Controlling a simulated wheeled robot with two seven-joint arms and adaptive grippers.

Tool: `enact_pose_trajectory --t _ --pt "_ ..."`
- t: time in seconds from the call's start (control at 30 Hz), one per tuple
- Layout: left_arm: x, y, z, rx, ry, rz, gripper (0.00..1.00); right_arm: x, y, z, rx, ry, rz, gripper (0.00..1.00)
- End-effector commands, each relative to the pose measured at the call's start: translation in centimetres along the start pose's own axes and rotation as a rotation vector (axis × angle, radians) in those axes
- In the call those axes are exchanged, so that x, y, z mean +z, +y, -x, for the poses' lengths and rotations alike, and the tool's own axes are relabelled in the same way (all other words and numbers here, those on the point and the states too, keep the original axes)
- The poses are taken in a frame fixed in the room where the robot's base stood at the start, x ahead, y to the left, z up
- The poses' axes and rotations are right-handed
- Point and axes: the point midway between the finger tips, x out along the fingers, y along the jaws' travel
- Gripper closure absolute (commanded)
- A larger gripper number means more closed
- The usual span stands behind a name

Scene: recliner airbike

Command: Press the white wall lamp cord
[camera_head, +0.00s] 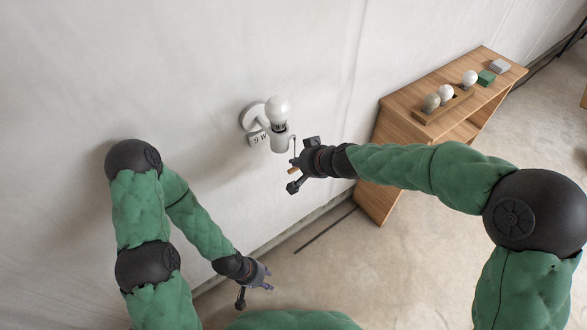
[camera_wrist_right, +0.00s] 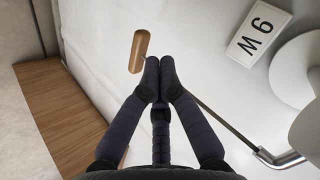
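The white wall lamp (camera_head: 254,116) with a round bulb (camera_head: 277,108) is mounted on the wall at the middle of the head view. Its thin dark cord (camera_wrist_right: 225,121) runs from a metal arm (camera_wrist_right: 277,160) to a brown wooden pull handle (camera_wrist_right: 139,50), which also shows in the head view (camera_head: 293,170). My right gripper (camera_wrist_right: 160,65) has its fingertips together and crosses the cord close to the handle. I cannot tell whether the cord is between the fingers. My left gripper (camera_head: 268,278) hangs low by the wall, away from the lamp, fingers apart and empty.
A "9 W" tag (camera_wrist_right: 258,32) is beside the lamp.

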Motion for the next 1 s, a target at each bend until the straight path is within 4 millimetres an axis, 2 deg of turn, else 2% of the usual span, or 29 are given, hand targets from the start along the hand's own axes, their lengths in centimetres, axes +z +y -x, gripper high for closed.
enact_pose_trajectory --t 1.0 --pt "-0.03 -0.23 -0.65 0.000 0.000 0.000 0.60 0.30 0.32 -0.45 0.000 0.001 0.000 1.00"
